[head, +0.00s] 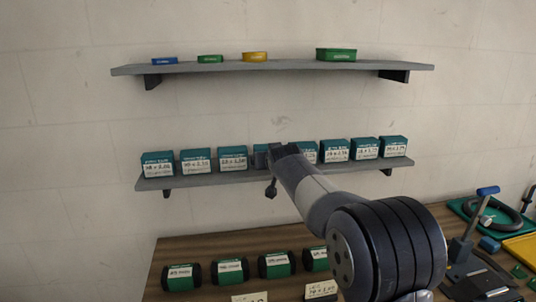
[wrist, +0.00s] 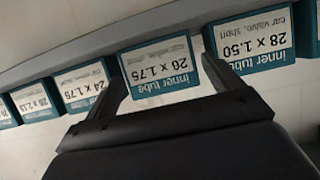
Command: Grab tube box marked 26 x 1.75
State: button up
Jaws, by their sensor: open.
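A teal inner tube box with a white label (wrist: 160,67) is centred in the wrist view, where labels appear upside down. Its label ends in "x 1.75"; the first number looks like 26 or 20, and I cannot tell which. My gripper (wrist: 164,88) is open, with one finger towards each side of this box; contact is not visible. In the head view my gripper (head: 284,152) is at the lower shelf, and it mostly hides this box (head: 260,156).
Beside it in the wrist view are boxes marked 28 x 1.50 (wrist: 250,45) and 24 x 1.75 (wrist: 87,84). More teal boxes line the lower shelf (head: 210,177). An upper shelf (head: 285,68) holds small coloured boxes. A wooden bench (head: 205,250) with green-labelled rolls is below.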

jog(key=shift+r+p+x, duration=0.2)
jog(key=shift+p+x, duration=0.5)
jog(key=shift+x, duration=0.45)
jog(key=shift+r+p+x, duration=0.2)
jog(key=shift+p+x, duration=0.5)
jog(key=shift+x, duration=0.4)
jog(key=shift+w+f, duration=0.25)
jog(key=shift+w, duration=0.3)
jog(key=c, duration=0.7)
